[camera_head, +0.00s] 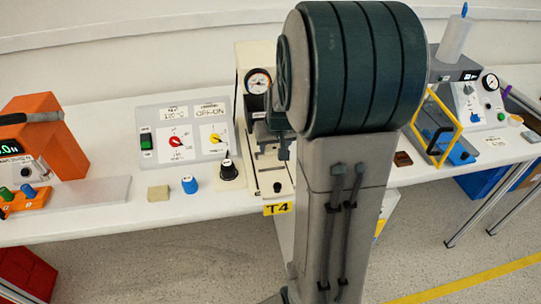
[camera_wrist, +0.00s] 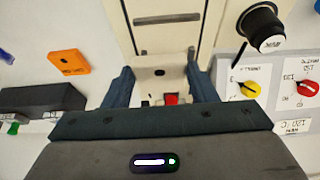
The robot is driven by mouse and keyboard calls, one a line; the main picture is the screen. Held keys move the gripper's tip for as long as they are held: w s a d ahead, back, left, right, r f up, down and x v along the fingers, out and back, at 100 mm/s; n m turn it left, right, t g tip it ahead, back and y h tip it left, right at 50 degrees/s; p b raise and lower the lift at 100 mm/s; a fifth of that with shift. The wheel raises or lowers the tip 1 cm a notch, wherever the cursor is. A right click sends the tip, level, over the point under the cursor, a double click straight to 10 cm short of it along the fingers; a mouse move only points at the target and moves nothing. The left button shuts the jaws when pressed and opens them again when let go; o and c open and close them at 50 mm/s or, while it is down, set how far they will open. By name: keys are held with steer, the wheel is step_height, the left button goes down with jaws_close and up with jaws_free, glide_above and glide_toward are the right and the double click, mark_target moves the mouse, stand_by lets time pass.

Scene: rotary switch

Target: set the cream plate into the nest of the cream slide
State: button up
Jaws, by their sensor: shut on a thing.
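My gripper (camera_wrist: 160,80) is shut on a pale plate, the cream plate (camera_wrist: 175,73), which shows between the two dark fingers with a small dark spot on it. In the head view my gripper (camera_head: 273,150) hangs over the cream press, partly behind my arm. The cream slide (camera_head: 268,178) runs forward from the press to the table's front edge, with a small black knob at its front end. The slide's pale surface also shows in the wrist view (camera_wrist: 185,38), with dark bars on it. I cannot make out the nest or whether the plate touches it.
A dial gauge (camera_head: 258,81) is on the press. A black knob (camera_head: 229,170), a blue knob (camera_head: 189,184) and a grey panel with red and yellow dials (camera_head: 180,130) are left of the slide. A yellow-framed guard (camera_head: 433,125) is at the right. My arm hides the middle.

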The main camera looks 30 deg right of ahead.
mark_target(271, 154)
steer(key=shift+w+a+f, duration=0.2)
steer(key=shift+a+f, duration=0.3)
steer(key=shift+a, duration=0.1)
steer(key=shift+f, duration=1.85)
steer(key=shift+f+b, duration=0.25)
steer(key=shift+b, duration=0.05)
steer(key=o, duration=1)
steer(key=shift+r, duration=0.1)
steer(key=shift+c, duration=0.2)
